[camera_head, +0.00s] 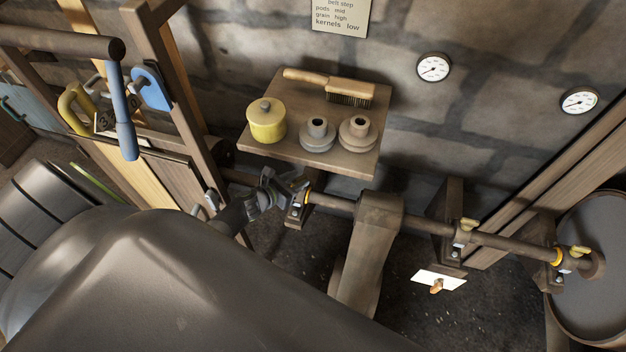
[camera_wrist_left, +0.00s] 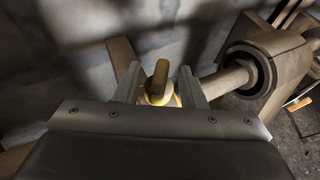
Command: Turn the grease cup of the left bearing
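The left bearing (camera_head: 297,213) sits on the line shaft below the small shelf, with a thin yellow ring beside it. In the head view its grease cup is mostly hidden by my left gripper (camera_head: 291,187). In the left wrist view the grease cup (camera_wrist_left: 159,84) shows a brassy upright wing on a yellow base. It stands between the two spread fingers of my left gripper (camera_wrist_left: 159,82). Gaps show between the fingers and the wing, so the gripper looks open around the cup. Whether a finger touches the base is unclear. My right gripper is out of view.
Two more bearings, middle (camera_head: 462,236) and right (camera_head: 568,261), carry yellow cups along the shaft (camera_head: 510,244). A belt and pulley (camera_head: 367,245) stand right of the left bearing.

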